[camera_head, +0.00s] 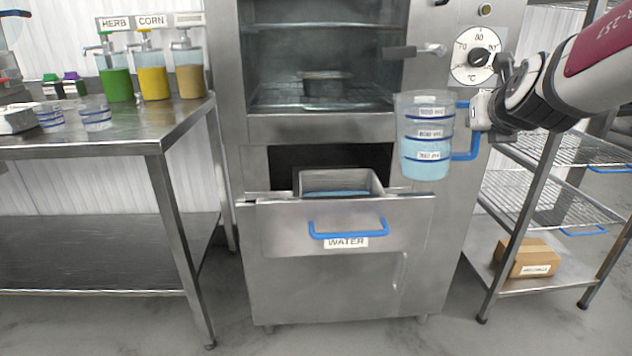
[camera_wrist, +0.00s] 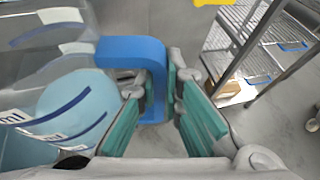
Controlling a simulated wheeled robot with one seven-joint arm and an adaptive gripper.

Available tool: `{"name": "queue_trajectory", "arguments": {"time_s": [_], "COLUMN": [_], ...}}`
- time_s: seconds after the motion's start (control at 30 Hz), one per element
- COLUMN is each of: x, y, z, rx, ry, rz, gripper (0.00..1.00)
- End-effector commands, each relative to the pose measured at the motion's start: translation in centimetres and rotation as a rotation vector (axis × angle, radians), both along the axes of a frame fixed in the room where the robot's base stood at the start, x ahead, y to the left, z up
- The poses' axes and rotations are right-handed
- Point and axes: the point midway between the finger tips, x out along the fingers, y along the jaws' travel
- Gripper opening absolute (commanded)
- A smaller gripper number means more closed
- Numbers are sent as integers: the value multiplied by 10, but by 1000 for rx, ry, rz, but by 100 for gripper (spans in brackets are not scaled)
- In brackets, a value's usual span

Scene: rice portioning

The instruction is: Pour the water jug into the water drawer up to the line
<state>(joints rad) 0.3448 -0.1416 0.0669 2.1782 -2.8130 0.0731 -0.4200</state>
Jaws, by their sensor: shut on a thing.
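The water jug (camera_head: 426,135) is a clear cylinder with blue bands, volume labels and a blue handle. It holds light blue water and hangs upright in the air, right of and above the water drawer. My gripper (camera_head: 478,112) is shut on its blue handle. In the wrist view the jug (camera_wrist: 75,105) is at the left, and my gripper's green pads (camera_wrist: 158,92) close on the handle. The water drawer (camera_head: 283,226), labelled WATER with a blue handle, is pulled open. Its metal tray (camera_head: 340,179) has some blue water inside. I cannot make out the line.
The steel cabinet's upper chamber (camera_head: 325,60) is open, with a pan on a rack. A steel table (camera_head: 100,133) at left bears herb and corn dispensers and clear cups. A wire shelf rack (camera_head: 560,200) with a cardboard box (camera_head: 528,259) stands at right.

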Motion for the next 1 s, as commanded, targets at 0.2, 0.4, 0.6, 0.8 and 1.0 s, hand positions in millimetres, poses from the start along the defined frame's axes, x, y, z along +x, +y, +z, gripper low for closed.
{"name": "queue_trajectory", "arguments": {"time_s": [0.2, 0.4, 0.6, 0.8, 1.0], "x": [-2, -2, -3, -4, -4], "y": [0, -2, -4, -5, -5], "z": [-3, -5, -6, -6, -6], "rx": [22, 54, 79, 92, 96], "ry": [-13, -22, -28, -30, -31], "rz": [1, 0, 0, 1, 0], "gripper": [0, 0, 0, 0, 0]}}
